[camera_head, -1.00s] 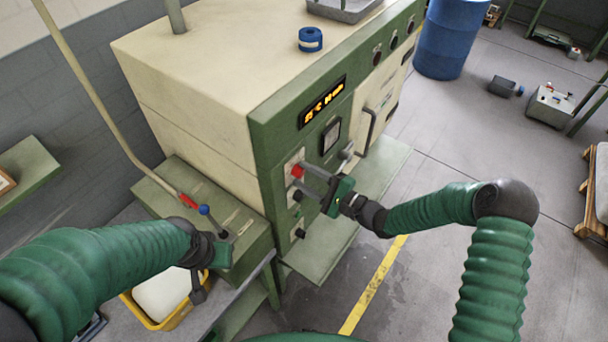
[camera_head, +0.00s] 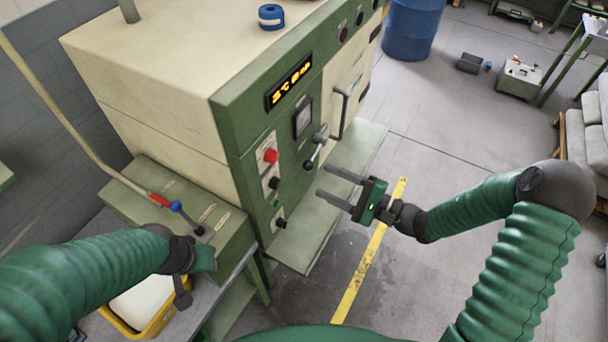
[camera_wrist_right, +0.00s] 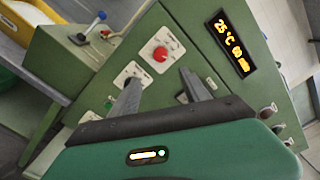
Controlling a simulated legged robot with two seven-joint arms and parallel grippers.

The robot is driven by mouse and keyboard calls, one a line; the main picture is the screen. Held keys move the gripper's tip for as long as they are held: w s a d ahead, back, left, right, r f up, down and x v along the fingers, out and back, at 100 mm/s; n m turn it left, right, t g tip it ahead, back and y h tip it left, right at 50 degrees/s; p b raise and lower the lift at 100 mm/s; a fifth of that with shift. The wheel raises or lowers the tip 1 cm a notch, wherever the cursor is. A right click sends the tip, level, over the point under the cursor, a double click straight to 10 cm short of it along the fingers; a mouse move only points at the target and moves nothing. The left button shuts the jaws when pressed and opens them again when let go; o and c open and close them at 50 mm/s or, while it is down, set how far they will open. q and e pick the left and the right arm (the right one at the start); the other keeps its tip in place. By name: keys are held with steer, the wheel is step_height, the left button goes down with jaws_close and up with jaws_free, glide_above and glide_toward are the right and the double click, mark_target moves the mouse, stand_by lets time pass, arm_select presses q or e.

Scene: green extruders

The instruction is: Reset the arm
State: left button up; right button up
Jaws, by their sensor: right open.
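My right gripper (camera_head: 340,186) is open and empty, in front of the machine's green panel, apart from it. In the right wrist view its two fingers (camera_wrist_right: 160,92) point at the panel. The panel carries a red button (camera_head: 271,156), which also shows in the right wrist view (camera_wrist_right: 160,54), black knobs (camera_head: 274,183), a lever (camera_head: 315,150) and a lit orange display (camera_head: 289,82). My left gripper (camera_head: 183,290) is at the lower left beside the small green box and above the yellow bin. Its fingers are too unclear to judge.
The cream and green machine (camera_head: 150,50) fills the middle. A yellow bin (camera_head: 150,325) stands at the lower left. A green box (camera_head: 215,241) with a blue-tipped lever (camera_head: 176,206) stands left of the panel. A blue barrel (camera_head: 412,28) stands behind.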

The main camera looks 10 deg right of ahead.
steer(key=v, duration=0.2)
steer(key=shift+s+d, duration=0.1)
steer(key=shift+d, duration=0.15)
steer(key=shift+a+f, duration=0.1)
steer(key=d+f+n+g+h+b, duration=0.3)
steer(key=d+f+n+h+b, duration=0.5)
steer(key=f+h, duration=0.5)
steer(key=s+a+f+n+g+b, duration=0.1)
steer(key=s+n+g, duration=0.1)
steer(key=s, duration=0.5)
steer(key=s+a+f+n+g+h+b, duration=0.1)
steer(key=s+n+g, duration=0.2)
steer(key=s, duration=0.4)
steer(key=shift+s+h+b, duration=0.3)
steer(key=shift+s, duration=0.05)
